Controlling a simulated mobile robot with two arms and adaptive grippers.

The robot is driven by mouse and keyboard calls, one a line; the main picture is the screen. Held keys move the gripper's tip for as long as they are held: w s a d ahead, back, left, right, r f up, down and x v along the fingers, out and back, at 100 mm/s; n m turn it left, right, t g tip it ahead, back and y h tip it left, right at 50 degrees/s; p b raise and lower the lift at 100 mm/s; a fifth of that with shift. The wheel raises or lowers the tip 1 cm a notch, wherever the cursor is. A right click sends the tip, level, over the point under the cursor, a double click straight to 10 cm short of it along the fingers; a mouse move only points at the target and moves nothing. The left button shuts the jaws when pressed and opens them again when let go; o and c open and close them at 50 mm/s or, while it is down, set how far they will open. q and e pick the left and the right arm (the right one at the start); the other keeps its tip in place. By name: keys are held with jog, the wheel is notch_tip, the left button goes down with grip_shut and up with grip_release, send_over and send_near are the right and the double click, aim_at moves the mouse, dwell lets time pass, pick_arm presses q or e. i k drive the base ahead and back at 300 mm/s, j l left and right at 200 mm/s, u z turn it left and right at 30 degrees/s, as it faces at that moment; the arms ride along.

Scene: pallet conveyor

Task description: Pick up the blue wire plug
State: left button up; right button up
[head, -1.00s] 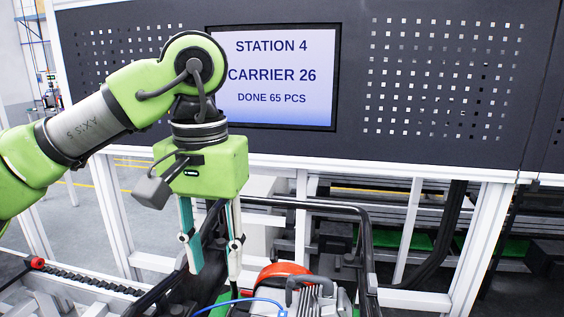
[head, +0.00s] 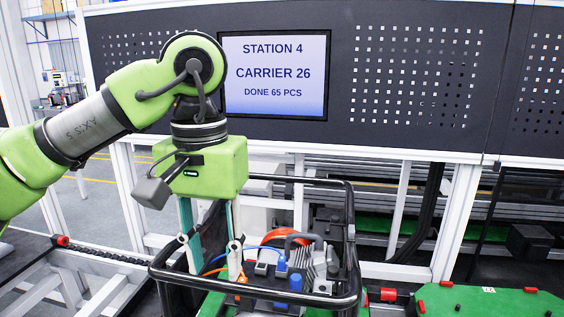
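A blue wire (head: 258,250) arcs over the engine-like part (head: 308,262) inside the black-railed carrier. It ends at a small blue plug (head: 282,264) on the front of that part. My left gripper (head: 214,274) points down over the carrier's left portion, to the left of the blue plug. Its two fingers are apart, and nothing shows held between them. The wire's left end is partly hidden behind the fingers. My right gripper is not in view.
The carrier's black rail (head: 255,300) surrounds the part. An orange plug (head: 241,278) and a blue cylinder (head: 295,282) are close by. A green plate (head: 485,299) lies at right. A dark panel with a screen (head: 275,72) stands behind.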

aim_at(281, 267)
jog(key=k, duration=0.9)
